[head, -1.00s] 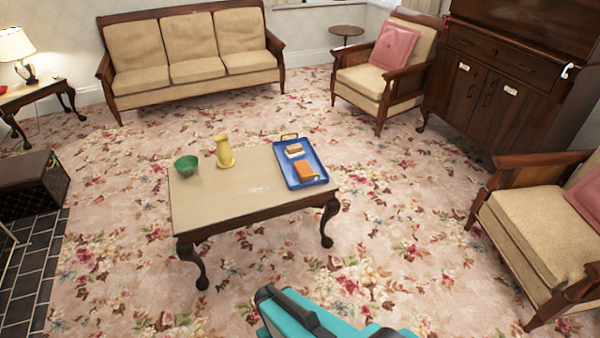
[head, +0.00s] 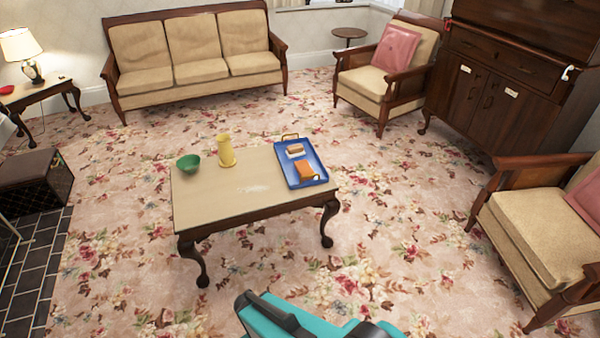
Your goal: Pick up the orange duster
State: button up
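An orange block-like thing (head: 306,170), which looks like the orange duster, lies in the near part of a blue tray (head: 286,166). The tray sits on the right end of the coffee table (head: 232,203). A brown and white item (head: 296,150), like a brush or a second duster, lies behind the orange one in the tray. Part of my teal and black arm shows at the bottom edge of the view, well in front of the table. My gripper's fingertips cannot be made out, and nothing seen is held.
A green bowl (head: 188,164) and a yellow pitcher (head: 225,151) stand on the table's left half. A sofa (head: 195,75) is behind, armchairs (head: 540,225) and a dark cabinet (head: 495,85) are to the right. Open carpet surrounds the table.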

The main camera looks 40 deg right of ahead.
aim_at(302, 168)
jog(key=z, duration=0.05)
jog(key=i, duration=1)
jog(key=u, duration=0.05)
